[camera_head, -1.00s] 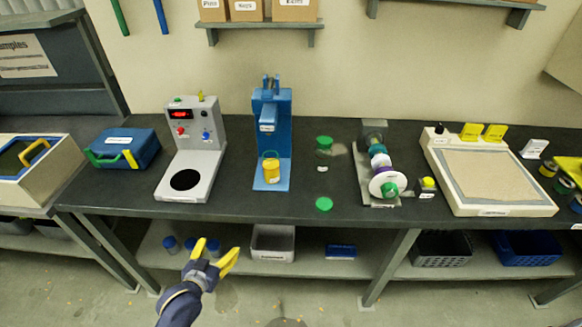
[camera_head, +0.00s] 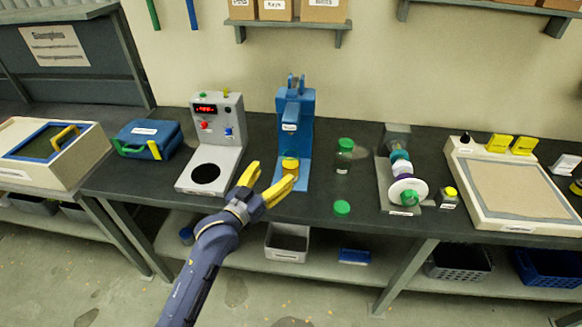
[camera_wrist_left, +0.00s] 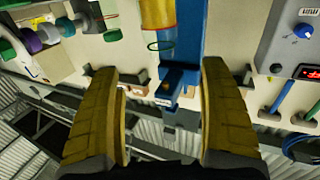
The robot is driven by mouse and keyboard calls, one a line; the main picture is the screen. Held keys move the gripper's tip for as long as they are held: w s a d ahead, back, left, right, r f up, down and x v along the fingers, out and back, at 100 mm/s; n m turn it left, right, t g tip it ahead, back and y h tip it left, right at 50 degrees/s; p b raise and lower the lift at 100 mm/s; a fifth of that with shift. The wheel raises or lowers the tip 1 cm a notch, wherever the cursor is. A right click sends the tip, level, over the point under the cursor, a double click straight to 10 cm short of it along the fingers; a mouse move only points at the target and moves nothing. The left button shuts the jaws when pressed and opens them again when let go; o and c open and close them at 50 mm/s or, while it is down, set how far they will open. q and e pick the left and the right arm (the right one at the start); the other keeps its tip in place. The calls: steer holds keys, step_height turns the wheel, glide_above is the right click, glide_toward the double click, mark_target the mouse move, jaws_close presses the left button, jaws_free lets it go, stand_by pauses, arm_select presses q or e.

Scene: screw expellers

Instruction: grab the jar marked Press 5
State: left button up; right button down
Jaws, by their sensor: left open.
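A yellow jar (camera_head: 290,167) stands on the base of the blue press (camera_head: 306,135). No marking on it can be read. A yellow cylinder, apparently this jar, also shows at the top of the left wrist view (camera_wrist_left: 157,14), beside the press's blue body (camera_wrist_left: 188,45). A jar with a green lid (camera_head: 343,157) stands right of the press; its label is too small to read. My left gripper (camera_head: 267,182) is open and empty, its yellow fingers in front of the press base. My right gripper is not visible.
A grey device with a red display (camera_head: 216,140) stands left of the press. A green lid (camera_head: 342,208) lies near the table's front edge. A stand with coloured discs (camera_head: 402,180) and a sand-coloured tray (camera_head: 458,153) are further right. Some dark tabletop (camera_head: 325,188) is bare.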

mark_target(287, 157)
arm_select(q)
steer(key=shift+x, duration=5.5)
steer(key=shift+w+a, duration=0.1)
steer(key=shift+c, duration=0.4)
steer(key=shift+r, duration=0.1)
jaws_close()
steer(key=shift+r, duration=0.15)
